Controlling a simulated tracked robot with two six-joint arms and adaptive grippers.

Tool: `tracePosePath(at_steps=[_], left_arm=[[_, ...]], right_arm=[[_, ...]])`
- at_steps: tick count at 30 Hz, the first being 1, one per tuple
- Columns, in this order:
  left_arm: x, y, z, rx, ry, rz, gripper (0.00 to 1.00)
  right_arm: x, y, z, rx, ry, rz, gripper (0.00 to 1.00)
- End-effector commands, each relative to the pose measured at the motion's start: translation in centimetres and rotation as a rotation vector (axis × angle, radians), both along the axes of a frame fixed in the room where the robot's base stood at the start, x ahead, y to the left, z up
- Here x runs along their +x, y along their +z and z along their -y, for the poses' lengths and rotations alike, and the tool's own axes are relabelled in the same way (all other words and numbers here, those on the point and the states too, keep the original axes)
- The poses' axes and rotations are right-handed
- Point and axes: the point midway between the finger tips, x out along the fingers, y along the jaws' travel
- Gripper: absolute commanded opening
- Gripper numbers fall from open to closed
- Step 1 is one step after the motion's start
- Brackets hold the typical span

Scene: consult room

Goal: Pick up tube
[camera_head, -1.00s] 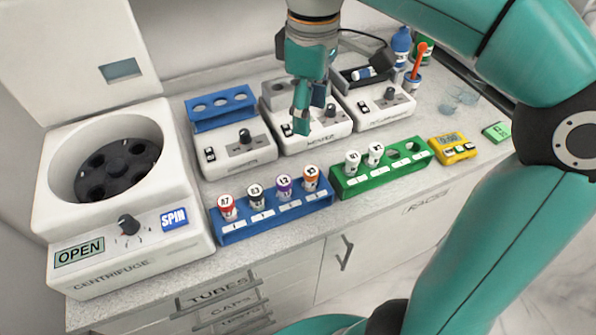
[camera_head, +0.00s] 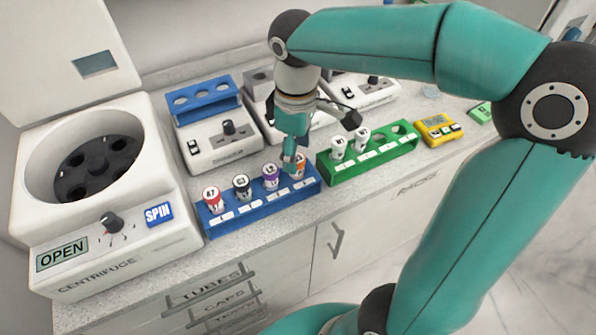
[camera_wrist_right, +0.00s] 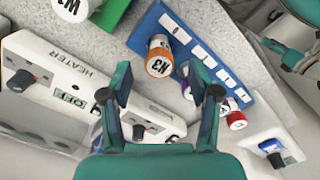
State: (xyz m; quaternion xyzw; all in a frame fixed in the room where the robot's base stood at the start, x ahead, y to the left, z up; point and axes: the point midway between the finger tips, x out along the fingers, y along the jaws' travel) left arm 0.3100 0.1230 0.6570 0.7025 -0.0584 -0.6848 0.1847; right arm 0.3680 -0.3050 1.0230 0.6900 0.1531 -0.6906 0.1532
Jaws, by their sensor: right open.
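A blue rack (camera_head: 229,227) holds a row of capped tubes: a red-capped tube (camera_head: 212,198), a black-capped tube (camera_head: 241,187), a purple-capped tube (camera_head: 270,176) and an orange-capped tube (camera_head: 299,164). My right gripper (camera_head: 289,164) is over the rack's right end, in front of part of the orange cap. In the right wrist view my right gripper (camera_wrist_right: 164,88) is open with its fingers apart. The orange-capped tube (camera_wrist_right: 159,58), marked N3, shows just beyond the fingertips, with nothing held between them. My left gripper is not in view.
A green rack (camera_head: 345,174) with white-capped tubes stands to the right. An open centrifuge (camera_head: 150,250) stands at the left. White devices (camera_head: 222,149) line the back, partly behind my arm. A yellow timer (camera_head: 437,130) sits beyond the green rack.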

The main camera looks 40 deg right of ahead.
Motion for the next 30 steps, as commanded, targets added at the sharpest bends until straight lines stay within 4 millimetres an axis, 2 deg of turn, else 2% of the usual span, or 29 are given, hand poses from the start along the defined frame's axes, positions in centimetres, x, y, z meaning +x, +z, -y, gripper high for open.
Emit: tracePosePath(at_steps=[3,6,13,23,30], left_arm=[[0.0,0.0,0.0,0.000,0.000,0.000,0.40],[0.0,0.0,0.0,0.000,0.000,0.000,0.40],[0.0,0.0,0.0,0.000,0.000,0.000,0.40],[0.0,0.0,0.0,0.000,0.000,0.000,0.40],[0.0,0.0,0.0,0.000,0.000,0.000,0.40]], right_arm=[[-0.1,-1.7,0.1,0.000,0.000,-0.003,0.61],[0.0,-2.4,0.1,0.000,0.000,-0.001,0.61],[0.0,-2.5,0.1,0.000,0.001,0.001,0.61],[0.0,-2.5,0.0,0.000,0.001,0.001,0.08],[0.1,-2.5,0.0,0.000,0.002,0.001,0.06]])
